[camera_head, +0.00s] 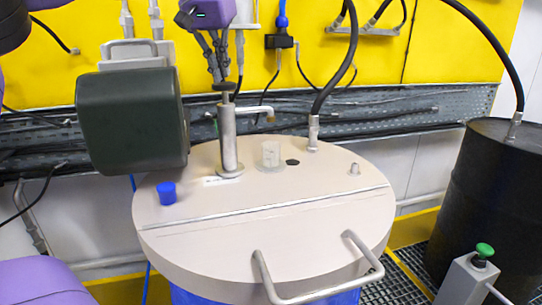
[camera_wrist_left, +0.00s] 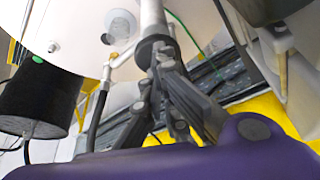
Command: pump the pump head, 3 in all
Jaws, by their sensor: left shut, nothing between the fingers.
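The pump stands upright on the beige drum lid (camera_head: 290,215), with a grey cylinder (camera_head: 228,140) and a side spout (camera_head: 256,109) pointing right. Its dark pump head (camera_head: 224,87) sits on a short stem above the cylinder. My left gripper (camera_head: 217,78) is shut and empty, pointing down with its fingertips right at the top of the pump head; I cannot tell if they touch. In the left wrist view the shut fingers (camera_wrist_left: 163,58) are against or just beside the dark pump head (camera_wrist_left: 152,45). A clear cup (camera_head: 270,153) stands on the lid, right of the pump. My right gripper is out of view.
A dark green motor housing (camera_head: 132,120) stands close left of the pump. A blue cap (camera_head: 166,193) is on the lid, and a black hose (camera_head: 338,70) rises from it. A metal handle (camera_head: 315,285) sticks out in front. A black drum (camera_head: 480,200) stands at right.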

